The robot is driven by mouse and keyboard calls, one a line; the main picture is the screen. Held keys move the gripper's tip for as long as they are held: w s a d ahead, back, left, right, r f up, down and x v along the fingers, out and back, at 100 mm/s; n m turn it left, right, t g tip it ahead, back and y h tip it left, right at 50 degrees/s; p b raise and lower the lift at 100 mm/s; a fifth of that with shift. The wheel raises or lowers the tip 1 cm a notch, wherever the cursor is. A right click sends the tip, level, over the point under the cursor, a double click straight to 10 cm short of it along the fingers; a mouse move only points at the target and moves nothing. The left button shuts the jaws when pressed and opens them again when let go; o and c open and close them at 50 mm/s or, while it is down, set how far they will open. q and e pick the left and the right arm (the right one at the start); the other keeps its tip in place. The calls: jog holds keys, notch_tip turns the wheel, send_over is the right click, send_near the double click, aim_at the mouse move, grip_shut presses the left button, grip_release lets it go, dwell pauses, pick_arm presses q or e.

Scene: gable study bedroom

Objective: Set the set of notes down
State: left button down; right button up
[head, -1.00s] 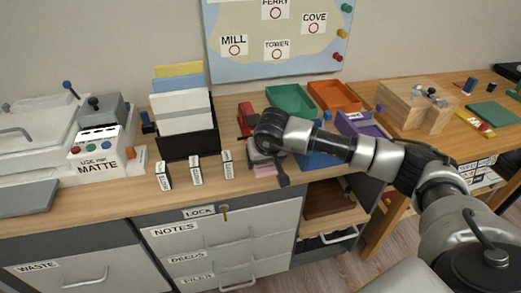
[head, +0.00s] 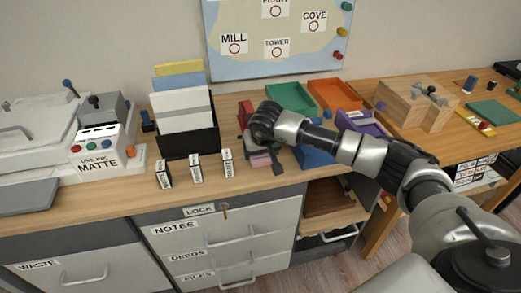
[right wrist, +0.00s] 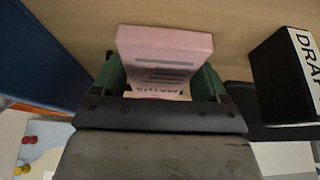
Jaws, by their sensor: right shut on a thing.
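The set of notes is a pink pad with dark printed lines, seen close in the right wrist view (right wrist: 165,50). My right gripper (right wrist: 160,82) is shut on it, with a green pad at each side. In the head view the right gripper (head: 266,150) points down over the wooden desk top (head: 240,178), and a bit of the pink notes (head: 261,161) shows below it. I cannot tell whether the notes touch the desk. My left gripper is not in view.
Small labelled blocks (head: 227,162) stand left of the gripper. A black file holder (head: 188,145) is behind them. Green (head: 291,97), orange (head: 335,95), purple (head: 362,122) and blue (head: 314,157) trays are to the right. A red object (head: 244,114) stands close behind.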

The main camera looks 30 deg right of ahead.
jog(key=o, duration=1)
jog(key=shift+d, duration=0.1)
